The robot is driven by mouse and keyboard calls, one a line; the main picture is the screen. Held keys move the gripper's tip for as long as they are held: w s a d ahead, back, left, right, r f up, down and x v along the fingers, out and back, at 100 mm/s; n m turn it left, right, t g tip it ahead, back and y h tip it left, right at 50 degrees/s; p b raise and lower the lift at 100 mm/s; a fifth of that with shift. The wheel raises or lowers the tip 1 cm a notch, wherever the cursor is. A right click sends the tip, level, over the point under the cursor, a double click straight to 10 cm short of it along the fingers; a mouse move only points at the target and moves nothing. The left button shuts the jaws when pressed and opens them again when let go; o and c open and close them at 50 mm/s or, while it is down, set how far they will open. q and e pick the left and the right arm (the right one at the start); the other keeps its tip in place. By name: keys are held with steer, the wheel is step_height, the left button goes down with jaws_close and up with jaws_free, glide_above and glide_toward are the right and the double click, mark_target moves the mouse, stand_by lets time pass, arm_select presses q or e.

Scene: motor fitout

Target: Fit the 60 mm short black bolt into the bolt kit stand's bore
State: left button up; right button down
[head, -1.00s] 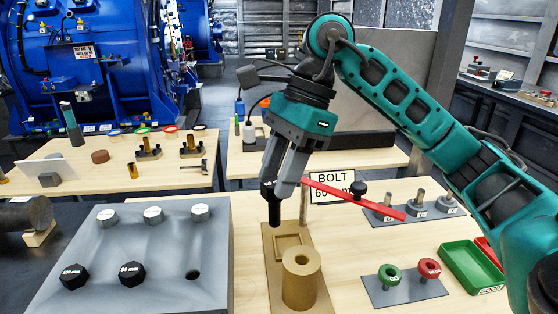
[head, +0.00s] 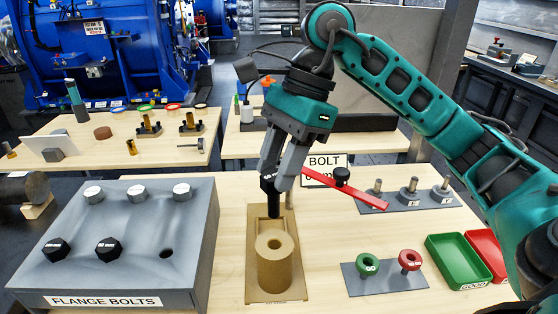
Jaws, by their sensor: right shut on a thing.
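My right gripper (head: 271,178) is shut on a black bolt (head: 274,207), held upright with its shank pointing down. The bolt kit stand (head: 290,287) is a tan base with an upright cylinder whose round bore (head: 275,244) opens at the top. In the picture the bolt's lower end shows just above and behind the bore, in front of the stand's rectangular recess. It is outside the bore; its exact height above the stand is hard to tell. A red pointer bar (head: 345,189) with a black knob shows beside the gripper. My left gripper is not in view.
The grey flange bolts block (head: 135,230) with several bolts and an empty hole stands on the left. A plate with green (head: 368,262) and red (head: 410,260) rings and green (head: 458,262) and red trays are on the right. A bolt sign (head: 325,162) stands behind.

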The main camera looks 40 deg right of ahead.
mark_target(279, 212)
step_height(279, 212, down, 5)
steer(key=b, duration=0.5)
steer(key=shift+f, duration=0.35)
stand_by(0.4)
steer(key=shift+b, duration=0.55)
stand_by(0.9)
stand_by(0.6)
steer(key=shift+f, duration=0.35)
